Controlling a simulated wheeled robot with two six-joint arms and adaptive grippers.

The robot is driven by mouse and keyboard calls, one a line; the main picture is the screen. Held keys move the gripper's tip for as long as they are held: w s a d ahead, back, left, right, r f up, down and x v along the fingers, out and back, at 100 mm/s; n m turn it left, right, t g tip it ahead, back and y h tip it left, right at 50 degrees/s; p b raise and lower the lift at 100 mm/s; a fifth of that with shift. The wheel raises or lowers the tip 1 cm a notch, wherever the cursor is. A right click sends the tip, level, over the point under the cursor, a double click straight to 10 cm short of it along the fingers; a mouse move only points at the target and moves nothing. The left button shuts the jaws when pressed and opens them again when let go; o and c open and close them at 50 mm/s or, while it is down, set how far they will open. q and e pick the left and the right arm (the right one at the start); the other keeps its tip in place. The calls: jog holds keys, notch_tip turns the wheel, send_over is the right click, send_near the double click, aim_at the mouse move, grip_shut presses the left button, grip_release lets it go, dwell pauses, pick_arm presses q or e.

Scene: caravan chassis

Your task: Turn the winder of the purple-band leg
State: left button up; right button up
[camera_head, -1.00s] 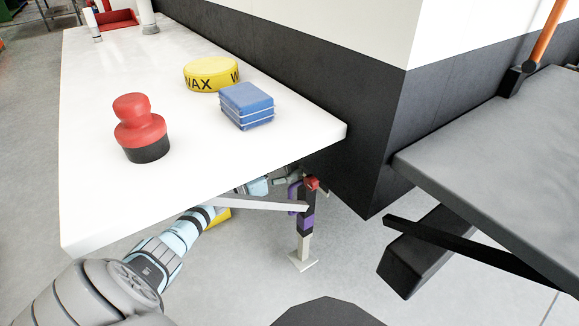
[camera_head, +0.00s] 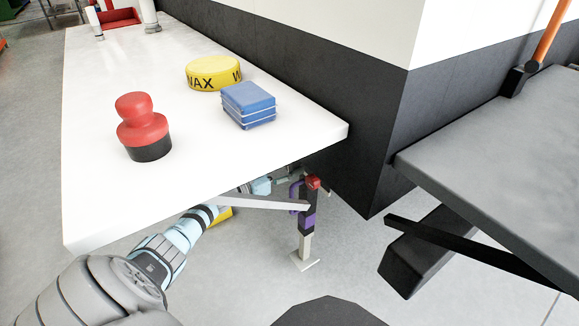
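The purple-band leg (camera_head: 307,222) stands on the floor under the right end of the white table, with a pale foot plate at its base. A red part (camera_head: 313,183) sits at its top, and a purple piece (camera_head: 294,197) shows at its left side. I cannot tell clearly which part is the winder. My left arm reaches in from the lower left under the table. Its far end (camera_head: 277,181) is close to the leg's top, partly hidden by the table edge and a grey brace. Its fingers are too small and hidden to read. My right gripper is not in view.
The white table (camera_head: 100,185) carries a red-and-black knob-shaped thing (camera_head: 142,128), a yellow wax tin (camera_head: 213,74) and a blue block (camera_head: 248,105). The grey brace (camera_head: 262,203) crosses near the leg. A dark caravan wall (camera_head: 380,130) and grey shelf (camera_head: 500,160) stand right.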

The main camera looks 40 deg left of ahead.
pick_arm(q)
jog(key=m, duration=0.2)
jog(key=shift+f+m, duration=0.1)
jog(key=shift+m, duration=0.3)
jog(key=m, duration=0.2)
jog(key=shift+a+m, duration=0.1)
jog(key=shift+m, duration=0.3)
jog(key=m, duration=0.2)
jog(key=shift+m+b, duration=0.3)
jog(key=shift+b, duration=0.1)
jog(key=shift+m, duration=1.5)
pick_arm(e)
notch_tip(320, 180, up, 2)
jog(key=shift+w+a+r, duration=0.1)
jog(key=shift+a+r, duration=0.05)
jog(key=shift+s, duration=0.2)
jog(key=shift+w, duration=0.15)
pick_arm(q)
jog(key=o, duration=1.1)
jog(key=shift+s+a, duration=0.1)
jog(key=shift+o, duration=0.2)
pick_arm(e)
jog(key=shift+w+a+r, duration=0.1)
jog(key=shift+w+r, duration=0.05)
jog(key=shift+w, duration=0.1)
